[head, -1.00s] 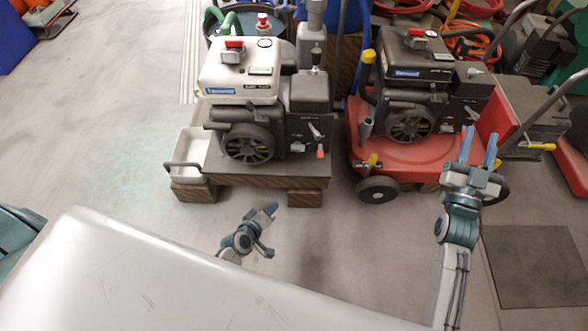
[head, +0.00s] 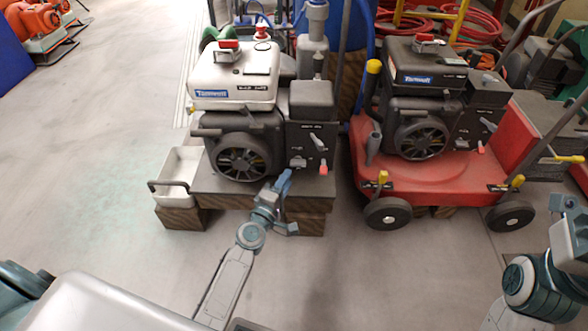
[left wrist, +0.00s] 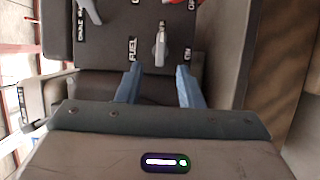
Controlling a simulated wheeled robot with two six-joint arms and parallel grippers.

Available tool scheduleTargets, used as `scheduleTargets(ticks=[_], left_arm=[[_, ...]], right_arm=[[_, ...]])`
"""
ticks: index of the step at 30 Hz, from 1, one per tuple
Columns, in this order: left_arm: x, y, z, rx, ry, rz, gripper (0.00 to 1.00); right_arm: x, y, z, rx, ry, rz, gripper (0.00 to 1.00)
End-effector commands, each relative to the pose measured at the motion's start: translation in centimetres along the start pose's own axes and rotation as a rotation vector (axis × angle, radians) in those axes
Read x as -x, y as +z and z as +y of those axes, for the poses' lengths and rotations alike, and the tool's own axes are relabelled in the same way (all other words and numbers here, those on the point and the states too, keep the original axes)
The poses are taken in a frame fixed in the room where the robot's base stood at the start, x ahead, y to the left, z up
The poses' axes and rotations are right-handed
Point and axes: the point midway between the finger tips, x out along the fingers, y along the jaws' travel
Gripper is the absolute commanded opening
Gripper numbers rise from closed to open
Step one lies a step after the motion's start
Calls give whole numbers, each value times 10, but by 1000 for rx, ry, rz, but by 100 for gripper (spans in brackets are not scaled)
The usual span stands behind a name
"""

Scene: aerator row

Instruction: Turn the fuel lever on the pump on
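The white-topped engine unit (head: 235,75), which looks like the pump, stands on a dark base (head: 215,180) over wooden blocks. Its black side panel (head: 305,140) carries small levers. In the left wrist view, a grey lever (left wrist: 160,46) sits next to the word FUEL on the black panel. My left gripper (head: 284,178) is in front of the panel's lower edge. Its two blue fingers (left wrist: 158,82) are apart with nothing between them, and the grey lever lies ahead of the gap, apparently untouched. My right gripper (head: 567,205) is at the right edge, its fingers unclear.
A red wheeled machine (head: 430,175) with a black engine stands close on the right. A lever with a red knob (head: 323,169) hangs on the pump's panel. A white tray (head: 180,165) adjoins the base at left. Open floor (head: 90,180) lies left.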

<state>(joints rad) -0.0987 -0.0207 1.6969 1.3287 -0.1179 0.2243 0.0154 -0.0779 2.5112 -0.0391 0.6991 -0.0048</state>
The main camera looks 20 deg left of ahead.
Motion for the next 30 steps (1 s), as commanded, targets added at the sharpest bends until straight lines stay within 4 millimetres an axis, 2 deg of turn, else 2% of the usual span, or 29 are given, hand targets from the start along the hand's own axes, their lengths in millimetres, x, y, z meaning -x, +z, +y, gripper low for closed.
scheduleTargets(ticks=[3,9,14,22,27,30], left_arm=[[-24,0,1,-1,1,0,34],[-51,0,-1,-1,-1,0,34],[-60,0,-1,-1,-1,0,34],[-60,0,-1,-1,-1,0,34],[-60,0,-1,-1,-1,0,0],[-60,0,-1,-1,-2,0,0]], right_arm=[[2,0,0,1,-5,-6,36],[1,0,0,0,-2,-2,36],[0,1,0,0,1,0,36],[0,1,0,0,3,-1,36],[0,1,0,0,3,-1,36],[0,1,0,0,3,-2,36]])
